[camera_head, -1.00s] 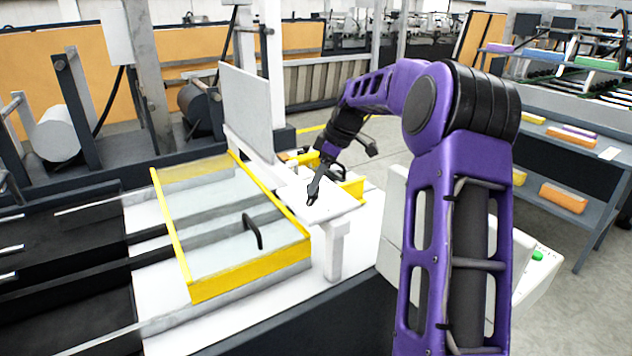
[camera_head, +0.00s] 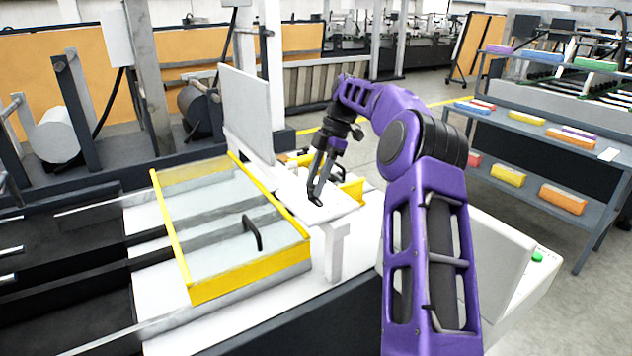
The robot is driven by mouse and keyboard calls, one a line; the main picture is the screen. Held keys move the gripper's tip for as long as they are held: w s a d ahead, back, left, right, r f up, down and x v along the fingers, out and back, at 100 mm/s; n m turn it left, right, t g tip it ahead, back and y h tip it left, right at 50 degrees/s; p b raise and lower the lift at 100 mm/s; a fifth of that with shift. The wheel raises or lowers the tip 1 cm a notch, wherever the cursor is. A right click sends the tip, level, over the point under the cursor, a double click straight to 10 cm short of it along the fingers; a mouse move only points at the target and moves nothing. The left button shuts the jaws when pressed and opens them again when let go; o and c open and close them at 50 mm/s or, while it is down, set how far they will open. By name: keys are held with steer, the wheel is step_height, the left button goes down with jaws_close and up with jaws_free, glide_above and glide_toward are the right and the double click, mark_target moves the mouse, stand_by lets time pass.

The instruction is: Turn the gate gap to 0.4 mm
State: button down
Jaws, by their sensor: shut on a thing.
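My gripper (camera_head: 315,198) points down over the white plate (camera_head: 335,212) beside the yellow-framed clear cover. Its dark fingers are shut on a small dark part at their tips, which looks like the gap knob. The fingers hide most of that part, and its shape is hard to make out. No gap scale or 0.4 mm reading can be read from here. The upright grey panel (camera_head: 247,115) stands just behind and left of the gripper.
The clear cover (camera_head: 225,245) with yellow edges and a black handle (camera_head: 252,232) lies left of the gripper. A yellow part (camera_head: 352,189) is close on its right. A control box with a green button (camera_head: 537,257) stands at right, before a shelf with coloured blocks.

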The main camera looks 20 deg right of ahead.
steer(key=shift+n, duration=0.3)
steer(key=shift+c, duration=2.4)
jaws_free()
steer(key=shift+r, duration=0.15)
